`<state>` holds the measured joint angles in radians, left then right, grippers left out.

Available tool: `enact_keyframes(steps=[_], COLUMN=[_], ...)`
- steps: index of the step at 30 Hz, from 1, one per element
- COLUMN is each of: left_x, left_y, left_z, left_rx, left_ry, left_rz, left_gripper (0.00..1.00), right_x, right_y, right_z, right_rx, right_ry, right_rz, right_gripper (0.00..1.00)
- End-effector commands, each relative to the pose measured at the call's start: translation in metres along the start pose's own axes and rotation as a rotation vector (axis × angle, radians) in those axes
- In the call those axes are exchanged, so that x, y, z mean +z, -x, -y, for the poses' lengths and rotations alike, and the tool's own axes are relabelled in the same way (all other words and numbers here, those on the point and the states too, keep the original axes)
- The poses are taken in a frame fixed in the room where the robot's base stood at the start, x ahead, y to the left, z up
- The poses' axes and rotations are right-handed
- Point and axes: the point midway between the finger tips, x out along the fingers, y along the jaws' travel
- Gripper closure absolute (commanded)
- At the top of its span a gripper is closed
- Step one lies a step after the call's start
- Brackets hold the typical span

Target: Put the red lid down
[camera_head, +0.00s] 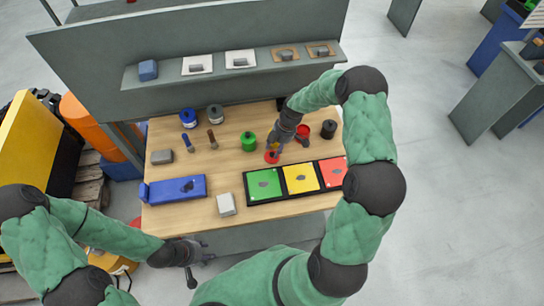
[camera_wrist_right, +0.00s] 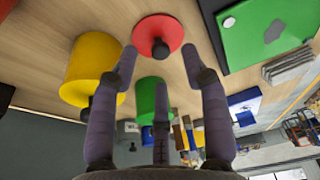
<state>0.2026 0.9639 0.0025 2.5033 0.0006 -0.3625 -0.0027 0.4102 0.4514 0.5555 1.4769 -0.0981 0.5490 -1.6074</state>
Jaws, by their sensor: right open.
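My right gripper (camera_head: 275,149) is just over the lid. Its fingers (camera_wrist_right: 160,62) are spread open around the knob, with visible gaps. A red container (camera_head: 303,131) stands behind and right of the lid, partly hidden by my gripper. My left gripper (camera_head: 203,262) is empty, fingers apart, in front of the table's front edge.
A yellow canister (camera_wrist_right: 90,65) and green canister (camera_wrist_right: 147,100) stand close to the lid. A tray of green, yellow and red panels (camera_head: 247,188) lies at the right front. A blue box (camera_head: 175,190) is left. A shelf (camera_head: 218,63) stands behind.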

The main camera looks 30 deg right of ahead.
Motion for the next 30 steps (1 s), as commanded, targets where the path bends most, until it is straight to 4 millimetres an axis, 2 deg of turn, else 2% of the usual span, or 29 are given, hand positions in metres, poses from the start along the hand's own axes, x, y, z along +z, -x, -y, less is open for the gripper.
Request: enact_keyframes(steps=[3, 6, 14, 18, 19, 30], left_x=[0.000, 0.000, 0.000, 0.000, 0.000, 0.000], left_y=[-0.001, -0.002, -0.001, -0.001, -0.001, -0.001], left_z=[0.000, 0.001, 0.001, 0.001, 0.001, 0.001], left_rx=[0.000, 0.000, 0.000, 0.000, 0.000, 0.000], left_ry=[0.000, 0.000, 0.000, 0.000, 0.000, 0.000], left_rz=[0.000, 0.000, 0.000, 0.000, 0.000, 0.000], left_gripper=[0.60, 0.60, 0.60, 0.60, 0.60, 0.60], right_x=[-0.003, -0.003, -0.003, -0.003, -0.003, -0.003], right_y=[-0.019, -0.030, -0.033, -0.033, -0.033, -0.033], right_z=[0.001, 0.000, 0.000, 0.000, 0.000, 0.000], right_rx=[-0.003, -0.002, 0.001, 0.000, 0.000, 0.000], right_ry=[0.000, -0.001, -0.001, -0.001, -0.001, 0.000], right_rz=[-0.001, 0.000, 0.000, 0.000, 0.000, 0.000], right_gripper=[0.53, 0.53, 0.53, 0.93, 1.00, 1.00])
